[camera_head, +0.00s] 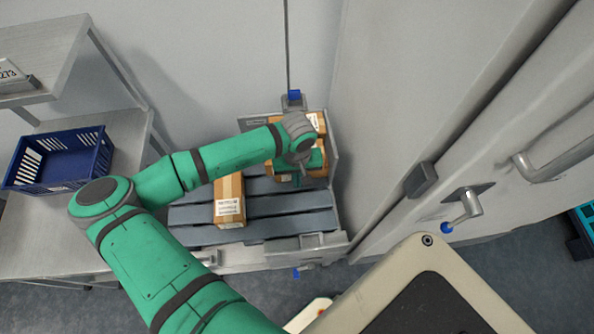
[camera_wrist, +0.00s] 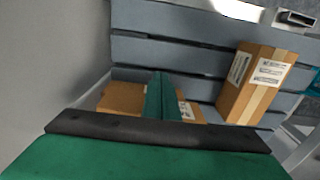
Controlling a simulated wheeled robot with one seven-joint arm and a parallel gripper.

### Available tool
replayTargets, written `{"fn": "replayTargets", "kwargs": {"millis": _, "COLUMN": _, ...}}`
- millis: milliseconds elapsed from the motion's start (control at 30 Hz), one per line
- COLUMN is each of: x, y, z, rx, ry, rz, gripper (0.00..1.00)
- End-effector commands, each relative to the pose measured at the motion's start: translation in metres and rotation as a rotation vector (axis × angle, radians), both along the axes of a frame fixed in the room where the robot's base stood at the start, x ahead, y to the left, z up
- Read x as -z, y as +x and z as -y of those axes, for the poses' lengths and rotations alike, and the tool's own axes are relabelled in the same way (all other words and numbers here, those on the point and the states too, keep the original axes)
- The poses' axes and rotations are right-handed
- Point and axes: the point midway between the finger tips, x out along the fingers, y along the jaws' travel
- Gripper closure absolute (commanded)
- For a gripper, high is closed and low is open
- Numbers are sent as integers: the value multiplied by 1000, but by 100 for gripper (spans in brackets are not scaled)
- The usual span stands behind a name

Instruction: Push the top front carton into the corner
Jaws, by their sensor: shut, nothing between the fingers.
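Brown cardboard cartons sit in the back right corner of the grey slatted pallet (camera_head: 290,205), partly hidden by my arm. One carton (camera_head: 319,121) shows behind my wrist, and a front carton (camera_head: 285,176) shows below it. My gripper (camera_head: 304,172) is shut and empty, pointing down at this front carton. In the wrist view its green fingers (camera_wrist: 162,98) stand in front of a carton (camera_wrist: 122,98) with a white label. I cannot tell whether they touch it. The corner itself is mostly covered by my arm.
Another labelled carton (camera_head: 229,202) lies apart, left on the slats; it also shows in the wrist view (camera_wrist: 252,85). A blue basket (camera_head: 60,160) stands on the left shelf. A grey door with a handle (camera_head: 464,205) borders the right. The front right slats are clear.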

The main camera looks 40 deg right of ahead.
Motion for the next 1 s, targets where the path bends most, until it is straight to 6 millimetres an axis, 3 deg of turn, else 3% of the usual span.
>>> {"fn": "replayTargets", "kwargs": {"millis": 33, "x": 9, "y": -1, "z": -1, "rx": 1, "ry": 3, "rz": -1, "gripper": 100}}
{"fn": "replayTargets", "kwargs": {"millis": 300, "x": 6, "y": 29, "z": 17, "rx": 0, "ry": 3, "rz": 2, "gripper": 100}}
{"fn": "replayTargets", "kwargs": {"millis": 1000, "x": 7, "y": 41, "z": 28, "rx": 0, "ry": -3, "rz": -2, "gripper": 100}}
